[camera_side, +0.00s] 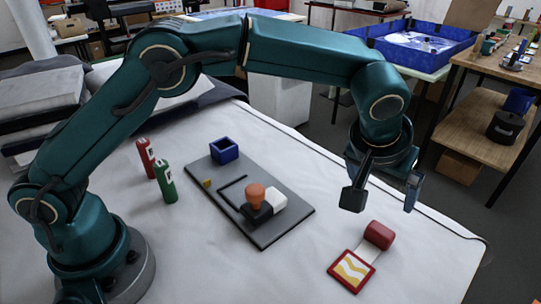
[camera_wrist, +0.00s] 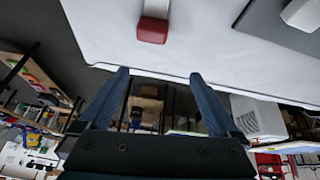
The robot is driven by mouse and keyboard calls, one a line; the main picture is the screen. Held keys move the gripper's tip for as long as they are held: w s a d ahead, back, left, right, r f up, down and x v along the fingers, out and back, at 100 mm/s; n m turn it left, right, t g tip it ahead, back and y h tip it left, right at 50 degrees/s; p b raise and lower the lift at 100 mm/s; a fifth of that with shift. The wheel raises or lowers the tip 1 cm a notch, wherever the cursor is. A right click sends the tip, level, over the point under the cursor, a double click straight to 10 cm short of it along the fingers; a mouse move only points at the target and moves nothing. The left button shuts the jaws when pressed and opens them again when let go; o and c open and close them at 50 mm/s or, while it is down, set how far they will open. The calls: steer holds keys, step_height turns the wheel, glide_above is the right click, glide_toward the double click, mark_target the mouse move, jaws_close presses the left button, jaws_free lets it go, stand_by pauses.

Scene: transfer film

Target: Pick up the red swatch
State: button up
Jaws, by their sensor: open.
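A red-bordered swatch (camera_side: 351,271) with a yellow and white wave pattern lies flat on the white table (camera_side: 225,270), near its front right in the side view. A pale strip (camera_side: 367,252) runs from it to a rounded red block (camera_side: 379,235). The red block also shows in the wrist view (camera_wrist: 152,30), at the top centre, with part of the pale strip; the patterned swatch is out of that view. My gripper (camera_side: 381,204) is open and empty, above and behind the red block in the side view. Its two spread fingers (camera_wrist: 160,73) show in the wrist view, apart from the block.
The table around the swatch is clear.

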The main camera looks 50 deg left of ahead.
mark_target(378, 234)
steer(key=shift+m+g, duration=0.5)
steer(key=f, duration=0.1)
steer(key=s+d+f, duration=0.1)
steer(key=f, duration=0.1)
steer(key=s+d+f, duration=0.1)
steer(key=f, duration=0.1)
steer(key=shift+d, duration=0.1)
steer(key=shift+x, duration=2.3)
jaws_close()
steer(key=shift+r, duration=0.15)
